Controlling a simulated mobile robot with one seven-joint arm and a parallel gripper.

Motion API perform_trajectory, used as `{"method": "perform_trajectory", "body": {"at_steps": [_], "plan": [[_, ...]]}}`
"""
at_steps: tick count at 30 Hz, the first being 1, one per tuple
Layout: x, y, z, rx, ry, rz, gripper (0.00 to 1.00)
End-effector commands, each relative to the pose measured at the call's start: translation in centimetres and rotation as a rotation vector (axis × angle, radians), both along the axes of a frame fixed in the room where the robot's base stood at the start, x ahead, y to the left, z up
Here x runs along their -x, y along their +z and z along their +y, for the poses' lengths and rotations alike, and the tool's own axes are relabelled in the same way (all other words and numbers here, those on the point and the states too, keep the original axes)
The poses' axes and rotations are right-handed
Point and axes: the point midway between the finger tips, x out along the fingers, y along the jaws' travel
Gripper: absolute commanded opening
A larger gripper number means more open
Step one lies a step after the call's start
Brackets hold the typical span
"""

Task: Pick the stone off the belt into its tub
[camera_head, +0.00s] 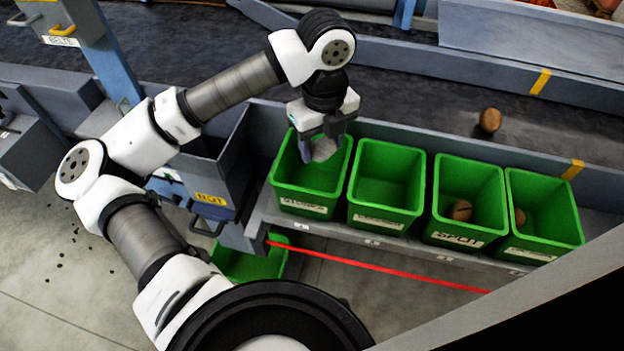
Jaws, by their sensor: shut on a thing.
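My gripper (323,143) is shut on a grey stone (324,150). It holds the stone over the leftmost green tub (303,199), in or just above its opening; I cannot tell the exact height. That tub's front label is tilted and hard to read, perhaps "STONES". The dark belt (420,95) runs behind the row of tubs. A brown potato (490,120) lies on the belt at the right.
The second green tub (387,206) looks empty. The tub labelled SPLIT (462,232) and the rightmost tub (545,238) each hold a brown potato. A grey chute marked ROT (212,199) stands left of the tubs, with another green tub (250,266) on the floor.

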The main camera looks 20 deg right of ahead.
Motion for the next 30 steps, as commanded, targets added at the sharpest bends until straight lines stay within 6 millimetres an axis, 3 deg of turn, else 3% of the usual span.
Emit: {"method": "perform_trajectory", "body": {"at_steps": [4,13,14,19,30], "plan": [[0.0,-1.57,0.01,0.0,0.0,0.0,0.26],[-0.02,-1.74,0.01,0.0,0.0,0.0,0.26],[-0.02,-1.74,0.01,0.0,0.0,0.0,0.54],[-0.02,-1.73,0.0,0.0,0.0,0.0,0.76],[-0.11,-0.91,0.01,-0.001,0.001,-0.004,0.77]]}}
